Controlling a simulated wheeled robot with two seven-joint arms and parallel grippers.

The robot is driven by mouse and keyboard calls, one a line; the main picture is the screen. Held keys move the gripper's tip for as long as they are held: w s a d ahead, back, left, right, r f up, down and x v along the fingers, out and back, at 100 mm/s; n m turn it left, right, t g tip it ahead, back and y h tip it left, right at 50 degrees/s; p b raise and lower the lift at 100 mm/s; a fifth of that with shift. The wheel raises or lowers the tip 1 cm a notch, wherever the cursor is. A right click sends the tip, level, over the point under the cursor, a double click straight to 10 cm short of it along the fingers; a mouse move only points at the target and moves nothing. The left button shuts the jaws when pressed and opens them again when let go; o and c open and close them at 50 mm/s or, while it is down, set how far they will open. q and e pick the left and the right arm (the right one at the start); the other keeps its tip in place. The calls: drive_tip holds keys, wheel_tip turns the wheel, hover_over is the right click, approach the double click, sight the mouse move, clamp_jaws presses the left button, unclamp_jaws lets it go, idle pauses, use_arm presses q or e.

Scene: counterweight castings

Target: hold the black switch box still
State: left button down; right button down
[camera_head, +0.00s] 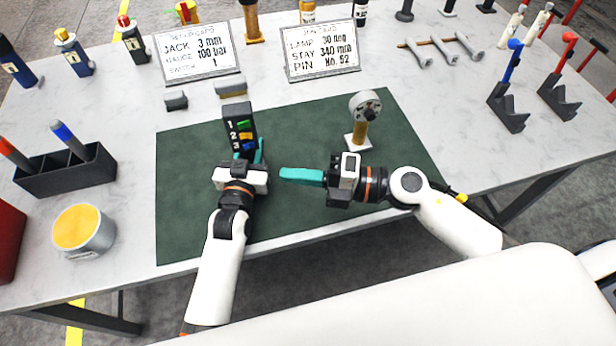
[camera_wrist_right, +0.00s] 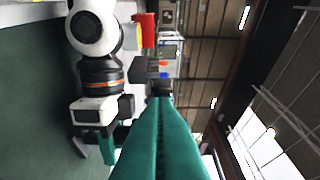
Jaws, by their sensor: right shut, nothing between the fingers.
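The black switch box (camera_head: 238,122) stands at the back left of the green mat in the head view. Its face carries the numbers 1, 2, 3 beside green, yellow and blue switches. My left gripper (camera_head: 249,153) has its teal fingers at either side of the box's lower end and appears shut on it. In the right wrist view a teal finger of the left gripper (camera_wrist_right: 107,150) shows, but its grip is largely hidden. My right gripper (camera_head: 283,174) is shut and empty, to the right of the box and apart from it, pointing left. Its closed fingers fill the lower wrist view (camera_wrist_right: 160,110).
A dial gauge on a post (camera_head: 364,106) stands on the mat (camera_head: 300,215) behind my right gripper. A pen tray (camera_head: 66,172) and a yellow-topped tin (camera_head: 85,230) stand left. Two written cards (camera_head: 198,52) (camera_head: 321,50) stand behind. The mat's front middle is clear.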

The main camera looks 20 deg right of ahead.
drive_tip(key=shift+s+d, duration=0.85)
drive_tip(key=shift+s, duration=0.05)
use_arm(q)
drive_tip(key=c, duration=1)
unclamp_jaws()
drive_tip(key=shift+o, duration=0.2)
